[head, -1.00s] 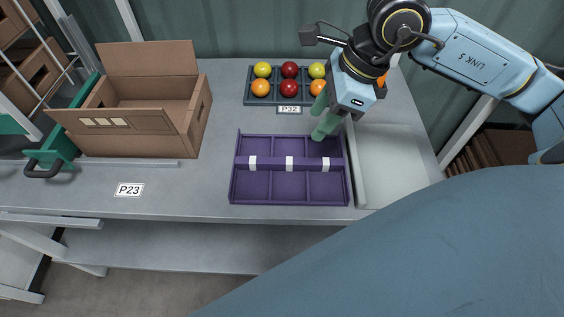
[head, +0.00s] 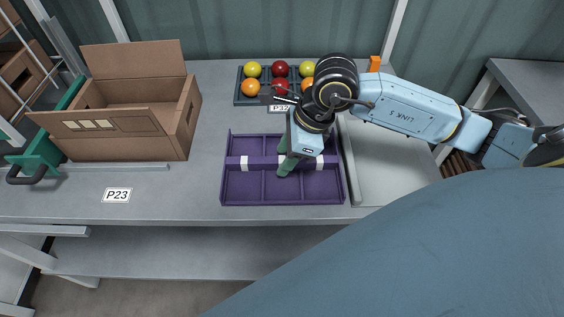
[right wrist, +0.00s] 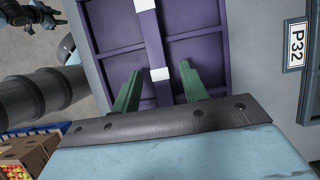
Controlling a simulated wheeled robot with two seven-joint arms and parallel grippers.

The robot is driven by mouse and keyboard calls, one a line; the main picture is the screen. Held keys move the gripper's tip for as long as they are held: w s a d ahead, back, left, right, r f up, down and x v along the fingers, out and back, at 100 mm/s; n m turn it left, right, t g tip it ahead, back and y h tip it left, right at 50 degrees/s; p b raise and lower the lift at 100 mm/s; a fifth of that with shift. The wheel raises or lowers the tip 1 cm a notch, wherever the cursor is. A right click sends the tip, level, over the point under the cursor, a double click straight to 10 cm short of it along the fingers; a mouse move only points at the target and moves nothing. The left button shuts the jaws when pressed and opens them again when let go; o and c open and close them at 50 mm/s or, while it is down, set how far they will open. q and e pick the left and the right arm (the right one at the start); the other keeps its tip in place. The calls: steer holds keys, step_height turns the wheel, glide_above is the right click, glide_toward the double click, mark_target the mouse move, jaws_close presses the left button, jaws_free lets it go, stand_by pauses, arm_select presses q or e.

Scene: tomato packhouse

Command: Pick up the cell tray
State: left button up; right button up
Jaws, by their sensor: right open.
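The purple cell tray (head: 234,190) lies flat on the grey bench, empty, with several compartments. A raised purple bar with white bands runs across its middle; it also shows in the right wrist view (right wrist: 156,50). My right gripper (head: 284,166) is over the middle of the tray, its green fingers pointing down at the bar. In the right wrist view the open fingers (right wrist: 160,88) stand apart, one on each side of the bar. I cannot tell whether they touch it. The gripper body hides part of the bar and the back compartments.
A dark tray (head: 241,99) of red, orange and yellow tomatoes stands behind, by the P32 label. An open cardboard box (head: 120,148) stands at the left, beside a green tool with a black handle (head: 38,160). A pale panel (head: 385,170) lies right of the cell tray.

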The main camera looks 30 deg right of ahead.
steer(key=shift+f, duration=0.25)
jaws_close()
